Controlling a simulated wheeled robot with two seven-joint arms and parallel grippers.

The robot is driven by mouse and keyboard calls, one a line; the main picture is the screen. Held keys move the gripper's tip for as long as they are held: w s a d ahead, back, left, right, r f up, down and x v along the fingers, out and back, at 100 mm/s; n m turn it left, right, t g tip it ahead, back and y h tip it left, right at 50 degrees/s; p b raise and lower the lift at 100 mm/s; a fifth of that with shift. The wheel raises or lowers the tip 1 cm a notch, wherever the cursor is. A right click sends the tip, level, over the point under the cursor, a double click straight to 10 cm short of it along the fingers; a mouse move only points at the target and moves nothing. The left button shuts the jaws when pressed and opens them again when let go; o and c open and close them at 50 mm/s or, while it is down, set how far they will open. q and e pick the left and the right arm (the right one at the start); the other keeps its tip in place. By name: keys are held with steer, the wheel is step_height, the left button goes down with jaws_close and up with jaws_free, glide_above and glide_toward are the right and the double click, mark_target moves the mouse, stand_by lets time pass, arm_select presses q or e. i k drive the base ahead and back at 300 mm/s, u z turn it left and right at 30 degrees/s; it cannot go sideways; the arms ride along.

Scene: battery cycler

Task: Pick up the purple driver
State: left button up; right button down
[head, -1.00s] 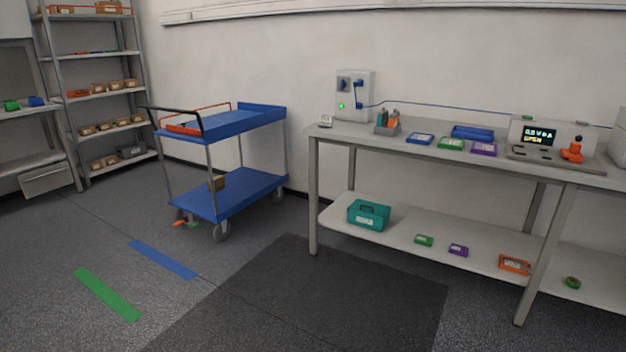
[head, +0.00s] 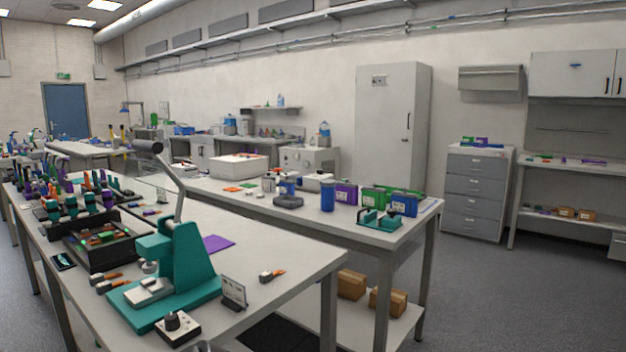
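I cannot make out for certain which thing is the purple driver. A crowded rack (head: 85,218) on the near table at the left holds several upright tools with green, orange and purple handles. One purple handle (head: 68,186) stands among them, but it is too small and overlapped to tell if it is a driver. Neither of my grippers is in view.
A teal press (head: 180,265) with a raised lever stands on the near table (head: 270,250), beside a flat purple sheet (head: 218,243). A second bench behind holds a blue canister (head: 327,196) and a purple box (head: 345,193). Open floor (head: 520,300) lies at the right.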

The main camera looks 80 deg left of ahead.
mark_target(107, 196)
steer(key=u, duration=1.2)
steer(key=i, duration=3.05)
steer(key=u, duration=3.7)
